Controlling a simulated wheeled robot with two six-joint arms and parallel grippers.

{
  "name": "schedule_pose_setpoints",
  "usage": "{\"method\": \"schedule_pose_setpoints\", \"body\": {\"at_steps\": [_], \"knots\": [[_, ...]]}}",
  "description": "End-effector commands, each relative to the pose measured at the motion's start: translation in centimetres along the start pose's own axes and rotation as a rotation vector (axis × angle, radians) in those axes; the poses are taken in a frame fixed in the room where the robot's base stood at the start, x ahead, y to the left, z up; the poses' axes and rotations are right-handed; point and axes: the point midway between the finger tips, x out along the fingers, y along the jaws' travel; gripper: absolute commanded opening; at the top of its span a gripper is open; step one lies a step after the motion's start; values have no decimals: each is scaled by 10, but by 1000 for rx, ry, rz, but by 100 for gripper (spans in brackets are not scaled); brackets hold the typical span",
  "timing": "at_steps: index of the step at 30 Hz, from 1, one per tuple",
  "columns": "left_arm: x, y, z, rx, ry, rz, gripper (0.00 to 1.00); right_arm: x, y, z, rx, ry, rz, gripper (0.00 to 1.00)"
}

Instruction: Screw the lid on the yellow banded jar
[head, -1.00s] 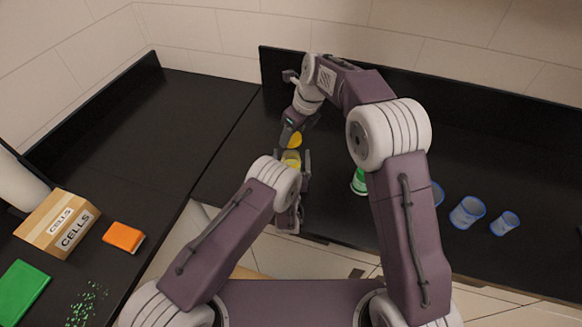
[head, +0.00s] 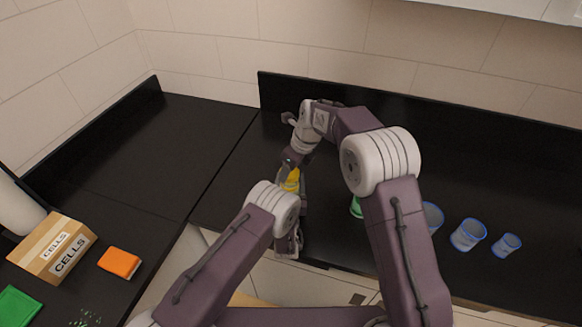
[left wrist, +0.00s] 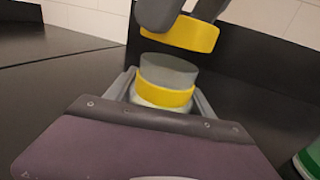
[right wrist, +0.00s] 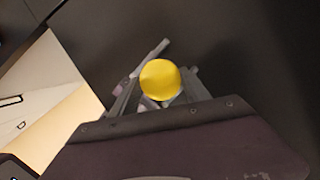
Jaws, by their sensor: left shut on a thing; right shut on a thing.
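The yellow banded jar (left wrist: 166,82) has a grey upper part above a yellow band. It stands upright between the fingers of my left gripper (left wrist: 165,97), which is shut on it. The yellow lid (left wrist: 190,33) is a flat disc held level above the jar's mouth, with a small gap between them in the left wrist view. My right gripper (right wrist: 160,90) is shut on the lid (right wrist: 160,80), which hides most of the jar in the right wrist view. In the head view the jar and lid (head: 290,180) show as yellow, partly covered by my arms.
A green banded jar (head: 356,207) stands to the right, partly hidden by my right arm. Several blue-rimmed cups, one being (head: 468,235), stand farther right. A cardboard box (head: 52,247) and an orange block (head: 119,263) lie on the left counter. The dark back wall panel (head: 450,140) rises behind.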

Motion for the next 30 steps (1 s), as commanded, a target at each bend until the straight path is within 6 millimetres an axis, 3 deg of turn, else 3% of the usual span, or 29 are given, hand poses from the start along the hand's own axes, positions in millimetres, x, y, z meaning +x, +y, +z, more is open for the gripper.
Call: {"method": "schedule_pose_setpoints", "body": {"at_steps": [30], "knots": [[0, 0, 0, 0, -1, 0, 0, 17, 0, -5, 1, 0, -1, 18]]}}
